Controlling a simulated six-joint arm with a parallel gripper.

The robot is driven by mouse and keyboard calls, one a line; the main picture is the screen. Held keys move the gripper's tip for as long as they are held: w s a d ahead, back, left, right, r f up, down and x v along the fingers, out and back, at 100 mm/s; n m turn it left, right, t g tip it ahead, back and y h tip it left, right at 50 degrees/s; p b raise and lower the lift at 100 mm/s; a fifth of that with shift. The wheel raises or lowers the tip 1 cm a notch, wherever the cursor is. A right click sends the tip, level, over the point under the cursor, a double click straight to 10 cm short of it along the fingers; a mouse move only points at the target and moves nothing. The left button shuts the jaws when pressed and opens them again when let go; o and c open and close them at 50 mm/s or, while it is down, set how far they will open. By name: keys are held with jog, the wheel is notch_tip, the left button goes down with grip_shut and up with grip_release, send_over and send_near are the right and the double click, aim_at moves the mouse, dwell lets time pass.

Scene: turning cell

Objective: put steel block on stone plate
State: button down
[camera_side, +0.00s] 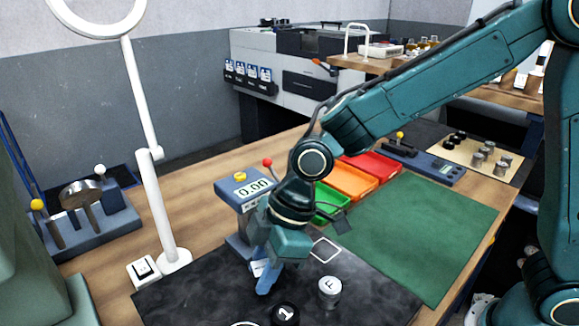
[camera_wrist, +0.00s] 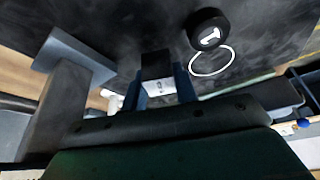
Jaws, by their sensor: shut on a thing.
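My gripper (camera_side: 264,282) points down over the dark stone plate (camera_side: 185,295) in the side view. In the wrist view its two blue fingers (camera_wrist: 160,88) are closed on the steel block (camera_wrist: 159,87), a small piece with a light, marked face. In the side view only a bit of the block (camera_side: 258,267) shows beside the finger; the rest is hidden. The gripper is low over the plate, just in front of the gauge stand. I cannot tell whether the block touches the plate.
A black cylinder marked 1 (camera_side: 285,314) and a steel cylinder marked F (camera_side: 330,292) stand on the plate near my gripper. A white square outline (camera_side: 325,250) lies behind them. The gauge (camera_side: 245,192) stands close behind. The green mat (camera_side: 420,235) is clear.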

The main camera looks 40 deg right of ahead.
aim_at(256, 269)
jog(key=shift+w+a+f, duration=0.2)
jog(key=shift+a+f, duration=0.25)
jog(key=shift+a, duration=0.05)
jog(key=shift+w+a+f, duration=0.2)
jog(key=shift+a+f, duration=0.2)
jog(key=shift+a, duration=0.05)
jog(key=shift+a+f, duration=0.1)
jog(key=shift+f, duration=0.15)
jog(key=c, duration=1.1)
grip_release()
jog(key=shift+v, duration=6.1)
